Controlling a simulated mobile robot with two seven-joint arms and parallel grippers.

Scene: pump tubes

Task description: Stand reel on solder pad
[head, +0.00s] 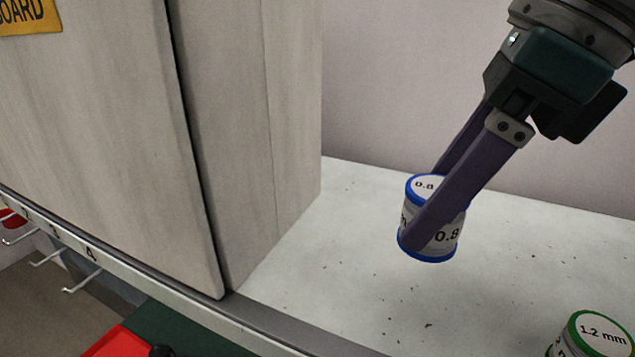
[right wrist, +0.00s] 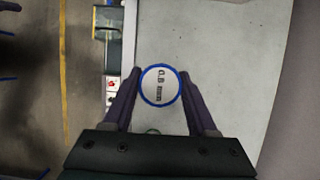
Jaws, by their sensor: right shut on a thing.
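A reel with blue rims and a white label reading 0.8 (head: 447,237) is held between the purple fingers of my right gripper (head: 428,215). The reel looks roughly upright, and I cannot tell whether its base touches the pale speckled surface below. In the right wrist view the round top of the reel (right wrist: 160,85) reads 0.8 mm, with a finger of my right gripper (right wrist: 158,88) on each side. A solder pad cannot be made out in either view. My left gripper is not in view.
A second reel with a green rim, marked 1.2 mm (head: 598,332), stands at the lower right of the speckled worktop (head: 330,270). A grey cabinet (head: 235,140) stands at the left. Hooks (head: 82,281) line the front edge. A red item (head: 118,343) lies below.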

